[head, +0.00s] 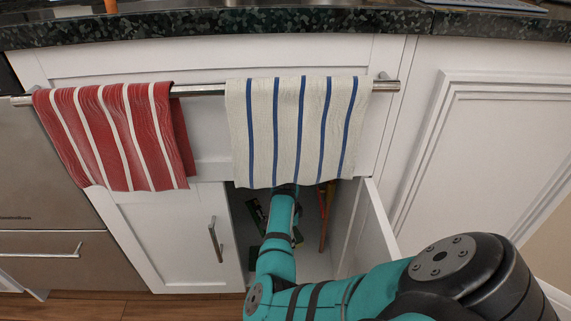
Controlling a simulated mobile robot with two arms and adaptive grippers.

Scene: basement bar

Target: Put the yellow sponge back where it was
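The yellow sponge cannot be made out in the head view. My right arm comes in from the lower right and reaches into the open cabinet (340,225) under the counter. Its wrist goes up behind the lower edge of the white towel with blue stripes (290,130), so my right gripper is hidden, along with anything it may hold. My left gripper is not in view.
The right cabinet door (380,222) stands open; the left door (165,235) is shut. Dark and green items and an orange-red upright object (326,215) are inside. A red striped towel (118,135) hangs on the rail (205,90) below the dark countertop (250,22).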

